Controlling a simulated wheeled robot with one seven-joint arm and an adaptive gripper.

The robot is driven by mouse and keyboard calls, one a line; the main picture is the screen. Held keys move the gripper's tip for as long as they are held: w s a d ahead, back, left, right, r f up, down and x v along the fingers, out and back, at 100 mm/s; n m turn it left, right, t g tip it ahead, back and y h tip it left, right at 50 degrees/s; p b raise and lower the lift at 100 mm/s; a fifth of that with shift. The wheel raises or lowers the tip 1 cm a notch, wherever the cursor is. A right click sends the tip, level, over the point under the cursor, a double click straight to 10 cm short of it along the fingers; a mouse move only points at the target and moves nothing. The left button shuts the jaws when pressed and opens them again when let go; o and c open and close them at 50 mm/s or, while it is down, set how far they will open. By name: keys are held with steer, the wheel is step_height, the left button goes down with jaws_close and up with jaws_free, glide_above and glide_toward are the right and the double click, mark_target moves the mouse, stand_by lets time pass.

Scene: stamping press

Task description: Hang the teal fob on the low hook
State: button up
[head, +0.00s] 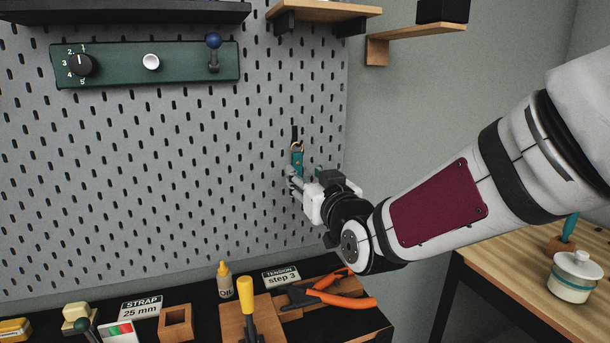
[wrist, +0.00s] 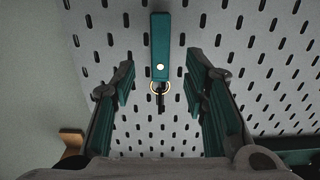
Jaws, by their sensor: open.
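The teal fob (head: 297,160) hangs against the pegboard, with its brass ring at the top by a dark hook (head: 295,133). In the wrist view the fob (wrist: 160,45) shows its flat face and a brass stud. Its ring appears to be around the dark hook (wrist: 161,103), seen lower in that picture. My gripper (head: 297,178) is at the fob's lower part in the head view. In the wrist view my gripper (wrist: 160,84) is open, with a finger on each side of the fob and clear gaps to both.
A green panel (head: 200,66) with a dial, button and lever is on the pegboard (head: 190,150) at upper left. Below is a bench with an oil bottle (head: 224,281), orange-handled pliers (head: 340,297) and a yellow-handled tool (head: 246,295). A wooden table (head: 520,270) stands right.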

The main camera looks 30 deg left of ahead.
steer(key=v, duration=0.4)
stand_by(1.1)
steer(key=s+d+m+g+h+p, duration=0.1)
steer(key=s+d+m+h+p, duration=0.3)
steer(key=d, duration=1.1)
steer(key=s+d+m+g+h, duration=0.1)
steer(key=d+h, duration=0.6)
steer(key=d, duration=0.8)
steer(key=s+d+f+m+g+h+p, duration=0.1)
steer(key=s+d+m+g, duration=0.1)
steer(key=s+d, duration=0.5)
steer(key=s+d+m+g+h+p, duration=0.1)
steer(key=s+d+m+g, duration=0.1)
steer(key=s+d, duration=0.6)
steer(key=s+g, duration=0.1)
steer(key=s, duration=0.6)
steer(key=shift+d+f+m+g+h, duration=0.25)
steer(key=shift+f+m+g+h, duration=0.05)
steer(key=shift+f+m, duration=0.1)
steer(key=shift+s, duration=0.15)
